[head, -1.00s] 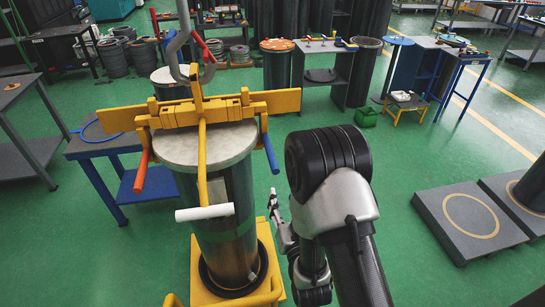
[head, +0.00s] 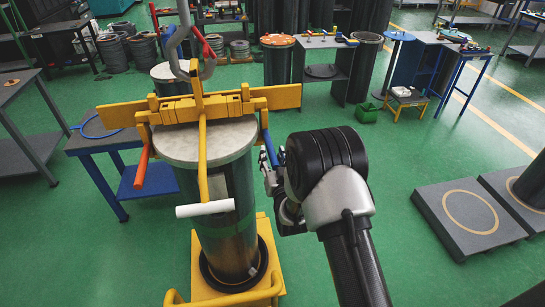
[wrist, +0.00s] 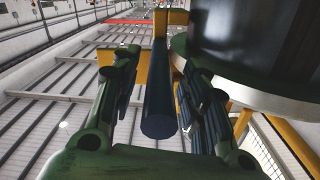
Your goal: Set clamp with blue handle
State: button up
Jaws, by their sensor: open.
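The clamp with the blue handle is part of a yellow clamping frame (head: 270,97) across the top of a tall flanged cylinder (head: 230,190). The blue handle (head: 269,147) hangs at the right side of the flange and also shows in the wrist view (wrist: 159,100). My gripper (head: 274,168) is beside its lower end in the head view. In the wrist view my gripper (wrist: 156,75) is open, with the blue handle between its two fingers. I cannot tell whether a finger touches it.
An orange-red handle (head: 143,166) hangs on the flange's left. A grey hook (head: 185,45) is at the frame's top. A yellow bar with a white grip (head: 205,209) hangs in front. A blue table (head: 100,142) stands left; green floor (head: 400,150) is free at right.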

jog(key=shift+c, duration=0.5)
grip_shut()
dwell(0.3)
